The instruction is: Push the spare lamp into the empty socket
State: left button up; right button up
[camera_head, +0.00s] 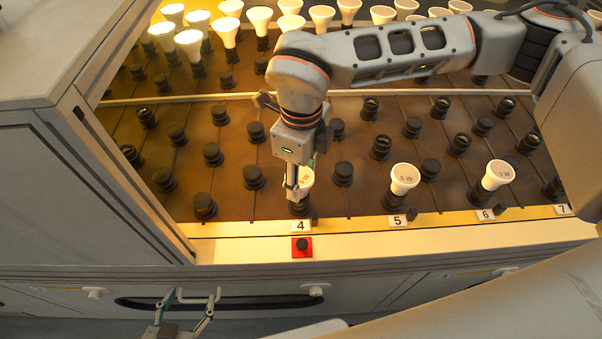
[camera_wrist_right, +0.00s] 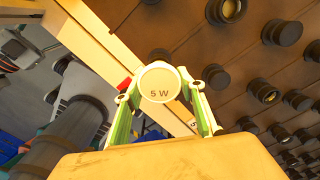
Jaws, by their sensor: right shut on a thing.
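A white lamp marked 5 W (camera_head: 307,178) is held by my right gripper (camera_head: 298,188), whose fingers close on its sides. It stands upright over the black socket (camera_head: 299,208) behind label 4 (camera_head: 300,226). The finger hides part of the lamp's neck, so I cannot tell how deep it sits. In the right wrist view the lamp's round face (camera_wrist_right: 160,82) lies between the two green-edged fingers. My left gripper (camera_head: 186,297) is open and empty, low in front of the bench.
Lamps marked 5 W (camera_head: 404,178) and 3 W (camera_head: 498,174) stand at labels 5 and 6. Several black sockets cover the brown board, and several white lamps fill the back rows. A red plate (camera_head: 302,247) with a black button is in front of label 4. A grey cabinet (camera_head: 70,190) bounds the left.

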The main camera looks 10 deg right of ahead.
pick_arm(q)
jog(key=shift+f, duration=0.2)
pick_arm(e)
jog(key=shift+f, duration=0.35)
pick_arm(q)
jog(key=shift+d, duration=0.1)
pick_arm(e)
jog(key=o, duration=1.2)
pick_arm(q)
jog(key=shift+s+a+f, duration=0.15)
jog(key=shift+a+f, duration=0.25)
jog(key=shift+f, duration=0.05)
jog(key=shift+s+f, duration=0.2)
jog(key=shift+s, duration=0.05)
pick_arm(e)
notch_tip(320, 180, up, 8)
jog(key=shift+d+f, duration=0.1)
jog(key=shift+f, duration=0.15)
jog(key=shift+r, duration=0.2)
pick_arm(q)
jog(key=shift+w+d+r, duration=0.1)
jog(key=shift+r, duration=0.1)
jog(key=shift+w+d+r, duration=0.15)
jog(key=shift+r, duration=0.1)
